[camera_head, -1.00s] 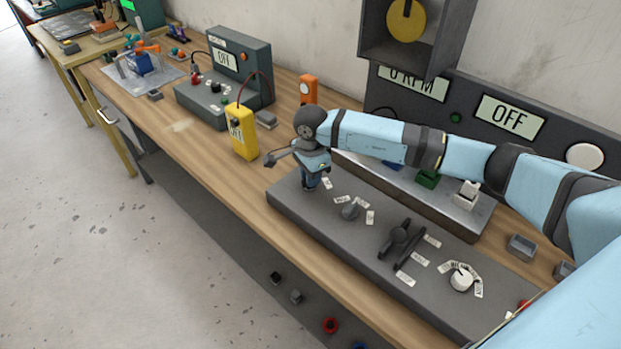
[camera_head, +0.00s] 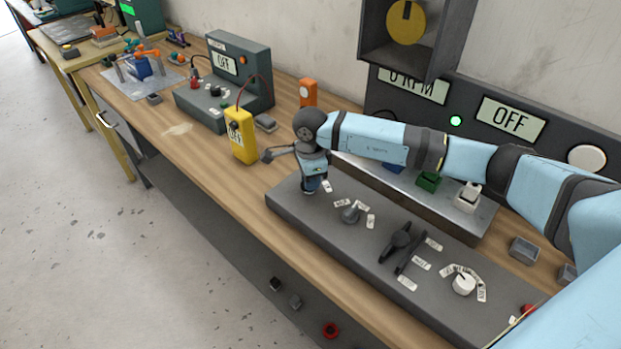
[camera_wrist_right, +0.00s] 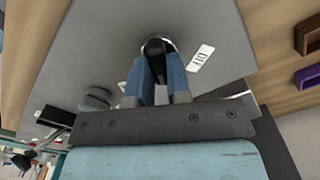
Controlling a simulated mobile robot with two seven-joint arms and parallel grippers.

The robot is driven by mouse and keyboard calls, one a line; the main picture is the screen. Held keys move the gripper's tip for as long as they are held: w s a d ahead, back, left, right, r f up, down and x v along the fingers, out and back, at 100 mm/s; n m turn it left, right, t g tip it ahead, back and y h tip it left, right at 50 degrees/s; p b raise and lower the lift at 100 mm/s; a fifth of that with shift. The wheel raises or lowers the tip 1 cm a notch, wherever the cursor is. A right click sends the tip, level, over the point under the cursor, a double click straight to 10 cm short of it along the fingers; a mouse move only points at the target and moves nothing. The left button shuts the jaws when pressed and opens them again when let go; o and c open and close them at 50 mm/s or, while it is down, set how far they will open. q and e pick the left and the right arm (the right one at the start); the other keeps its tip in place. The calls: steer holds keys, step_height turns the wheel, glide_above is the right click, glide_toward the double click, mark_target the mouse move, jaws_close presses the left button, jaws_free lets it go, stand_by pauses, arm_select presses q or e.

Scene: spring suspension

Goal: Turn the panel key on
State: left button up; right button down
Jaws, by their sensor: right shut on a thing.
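The control panel (camera_head: 290,200) is a long grey slab on the bench. My right gripper (camera_head: 311,190) points down at its far left end. In the right wrist view, the two blue fingers of this gripper (camera_wrist_right: 158,85) are shut on the black panel key (camera_wrist_right: 156,47), which stands in a round silver collar. A small white label (camera_wrist_right: 200,58) lies beside the collar. In the head view the gripper hides the key. The small round lamp (camera_head: 456,121) on the back board glows green. My left gripper is out of view.
Along the panel stand a grey knob (camera_head: 350,214), a black lever (camera_head: 400,242) and a white dial (camera_head: 464,284). A yellow meter (camera_head: 240,135) and an orange device (camera_head: 308,93) stand left of and behind my gripper. A display (camera_head: 511,119) reads OFF.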

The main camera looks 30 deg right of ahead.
steer(key=c, duration=1.1)
jaws_free()
step_height(320, 180, up, 14)
steer(key=shift+f+b, duration=0.1)
steer(key=shift+b, duration=0.5)
steer(key=shift+s, duration=0.1)
